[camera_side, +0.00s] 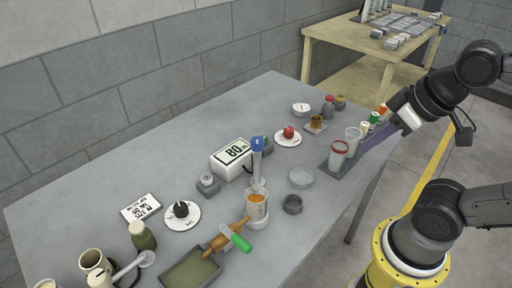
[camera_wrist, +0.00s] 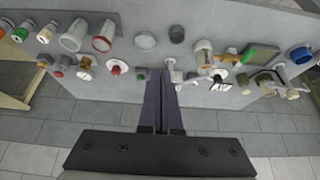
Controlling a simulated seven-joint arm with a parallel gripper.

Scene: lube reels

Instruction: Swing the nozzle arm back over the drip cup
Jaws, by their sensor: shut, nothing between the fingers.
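At the lower left of the side view, a pale grey arm with a round end (camera_side: 134,264) reaches out over the table; it looks like the nozzle arm, but I cannot be sure. A cream, dark-mouthed cup (camera_side: 92,262) stands beside it. It may be the drip cup; a small dark grey cup (camera_side: 292,204) near the table's front edge is another candidate. The round end lies to the right of the cream cup, not over it. My gripper (camera_side: 368,144) has purple fingers, shut and empty, near the table's right end, far from the pale arm. The fingers also show in the wrist view (camera_wrist: 160,74).
A beaker with amber liquid (camera_side: 257,203) and a blue-topped upright (camera_side: 258,146) stand mid-table, by a white box marked 80 (camera_side: 231,157). A red-rimmed cup (camera_side: 338,154) is close to my fingers. A shallow tray (camera_side: 190,272) lies at the front. The back left of the table is bare.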

